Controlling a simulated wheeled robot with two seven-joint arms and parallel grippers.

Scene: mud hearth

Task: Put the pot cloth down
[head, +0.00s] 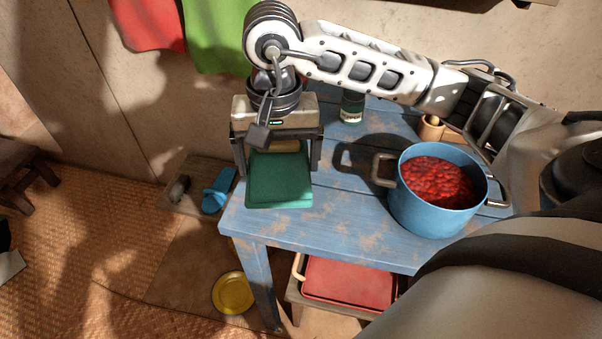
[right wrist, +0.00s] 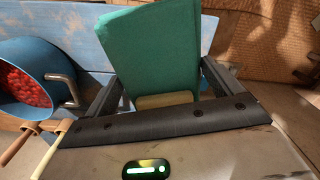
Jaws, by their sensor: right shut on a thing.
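The pot cloth is a green folded cloth (head: 280,182) at the left end of the blue table (head: 335,222). My right gripper (head: 279,165) reaches over from the right and is shut on it, fingers at either side. A tan strip shows at the held end. In the right wrist view the cloth (right wrist: 155,50) extends out from between the fingers (right wrist: 165,90). I cannot tell whether its underside touches the tabletop. My left gripper is out of view.
A blue pot (head: 435,205) of red contents stands on the table's right part, handles out. A green jar (head: 351,106) and wooden cup (head: 430,128) stand behind. The tabletop between cloth and pot is clear. A yellow plate (head: 232,293) lies on the floor below.

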